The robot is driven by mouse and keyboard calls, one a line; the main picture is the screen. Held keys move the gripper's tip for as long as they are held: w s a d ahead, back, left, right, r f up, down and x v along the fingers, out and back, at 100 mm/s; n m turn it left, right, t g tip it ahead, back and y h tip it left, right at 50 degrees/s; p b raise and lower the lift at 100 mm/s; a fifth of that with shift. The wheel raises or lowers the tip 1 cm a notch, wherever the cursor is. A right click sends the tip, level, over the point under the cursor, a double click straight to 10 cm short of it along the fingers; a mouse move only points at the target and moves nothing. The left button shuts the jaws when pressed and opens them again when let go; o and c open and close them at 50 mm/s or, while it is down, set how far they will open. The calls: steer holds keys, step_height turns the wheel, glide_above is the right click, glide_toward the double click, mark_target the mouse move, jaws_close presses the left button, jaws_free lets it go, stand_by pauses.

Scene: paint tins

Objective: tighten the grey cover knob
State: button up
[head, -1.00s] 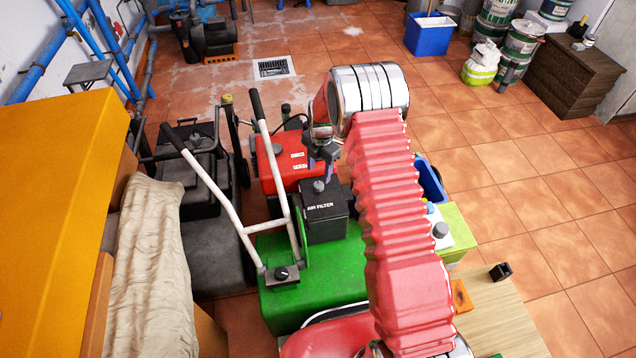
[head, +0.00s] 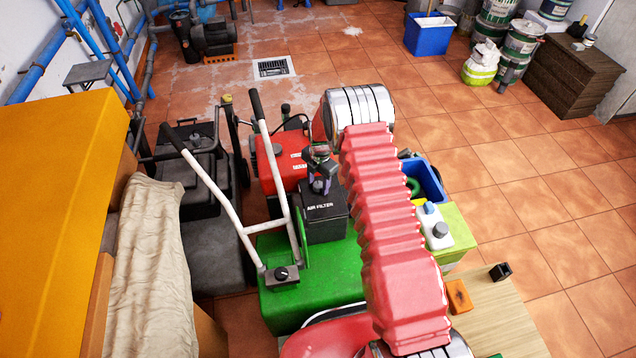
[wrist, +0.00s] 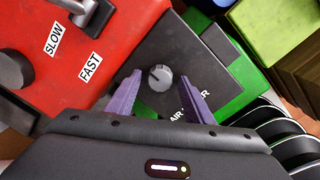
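The grey cover knob (wrist: 160,77) sits on top of the black air filter box (wrist: 215,65), which is lettered "AIR FILTER" and stands on the green machine body. In the wrist view the knob shows a pale pointer line. My gripper (wrist: 157,83) is open, with its two purple fingers on either side of the knob; I see a gap between each finger and the knob. In the head view my gripper (head: 319,184) is over the box (head: 325,222), and the knob there is mostly hidden by it.
A red engine part (wrist: 95,55) marked "SLOW" and "FAST" with a lever is close to the left of the box. White handlebars (head: 215,185) rise to the left. A blue bin (head: 428,178) and a white container with a grey cap (head: 440,229) stand to the right.

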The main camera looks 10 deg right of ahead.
steer(key=c, duration=0.9)
steer(key=shift+c, duration=0.2)
steer(key=shift+m, duration=0.3)
steer(key=m, duration=0.5)
steer(key=shift+a, duration=0.1)
steer(key=m, duration=0.5)
steer(key=shift+w+h, duration=0.15)
steer(key=shift+h, duration=0.15)
steer(key=m, duration=0.6)
steer(key=shift+w+m, duration=0.1)
steer(key=shift+m, duration=0.2)
steer(key=m, duration=0.6)
steer(key=shift+m, duration=0.4)
steer(key=shift+w, duration=0.1)
